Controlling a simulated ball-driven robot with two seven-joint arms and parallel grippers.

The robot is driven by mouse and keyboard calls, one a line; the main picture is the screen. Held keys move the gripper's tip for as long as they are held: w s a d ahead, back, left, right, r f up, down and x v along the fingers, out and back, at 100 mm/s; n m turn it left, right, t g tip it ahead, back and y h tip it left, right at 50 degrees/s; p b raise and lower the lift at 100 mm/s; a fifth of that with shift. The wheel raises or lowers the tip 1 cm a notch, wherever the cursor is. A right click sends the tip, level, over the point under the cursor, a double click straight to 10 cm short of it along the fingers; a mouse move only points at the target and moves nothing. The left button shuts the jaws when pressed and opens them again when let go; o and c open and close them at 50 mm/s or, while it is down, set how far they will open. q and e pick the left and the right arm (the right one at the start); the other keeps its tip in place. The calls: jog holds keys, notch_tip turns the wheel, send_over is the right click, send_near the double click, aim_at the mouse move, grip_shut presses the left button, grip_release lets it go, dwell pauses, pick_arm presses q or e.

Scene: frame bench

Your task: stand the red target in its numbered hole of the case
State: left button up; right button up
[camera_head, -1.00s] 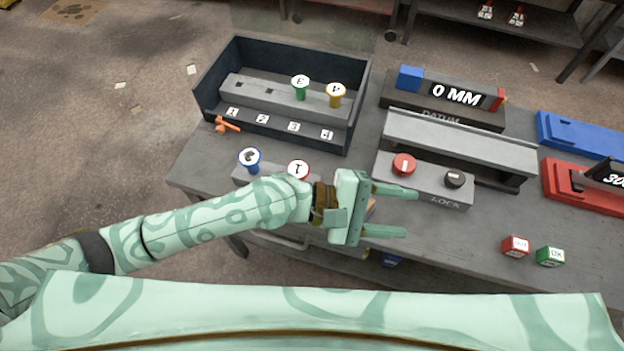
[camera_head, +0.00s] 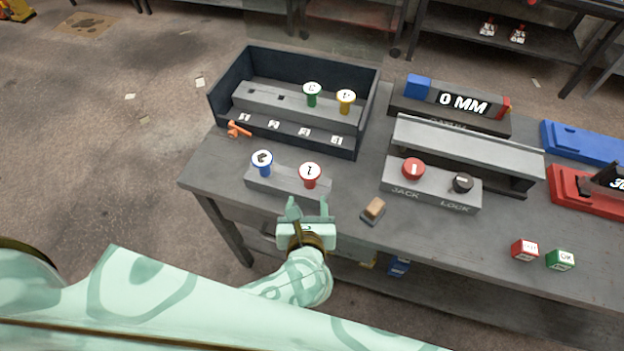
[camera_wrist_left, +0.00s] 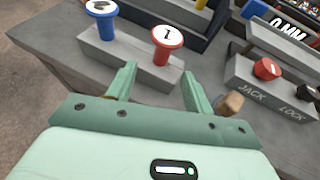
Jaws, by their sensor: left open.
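The red target (camera_head: 310,174), marked 1 on its white top, stands upright in a low grey block (camera_head: 270,186) at the front of the bench. It also shows in the left wrist view (camera_wrist_left: 166,44). The dark case (camera_head: 224,99) stands behind it, with labels 1 to 4. A green target (camera_head: 312,93) and a yellow target (camera_head: 346,101) stand in its right holes; the two left holes look empty. A blue target (camera_head: 262,162) stands left of the red one. My left gripper (camera_head: 307,207) is open and empty, just in front of the red target, its fingers pointing at the block.
An orange clip (camera_head: 238,130) lies by the case's front left corner. A tan-topped block (camera_head: 374,208) sits right of my left gripper. The jack and lock panel (camera_head: 430,189) and the 0 MM gauge (camera_head: 462,101) stand to the right. Red and green cubes lie at the right front.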

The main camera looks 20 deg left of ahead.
aim_at(310, 183)
pick_arm(q)
jog(key=b+x, duration=0.2)
jog(key=x, duration=0.3)
jog(key=shift+w+a+f, duration=0.1)
jog(key=shift+w+f, duration=0.05)
jog(key=shift+w, duration=0.1)
jog(key=x, duration=0.1)
jog(key=b+x, duration=0.1)
jog(key=x, duration=0.1)
jog(key=b+x, duration=0.1)
jog(key=shift+w+f, duration=0.25)
jog(key=shift+w, duration=0.1)
jog(key=shift+w+b, duration=0.3)
jog(key=shift+s+r, duration=0.1)
jog(key=shift+c, duration=1.2)
jog(key=c, duration=0.9)
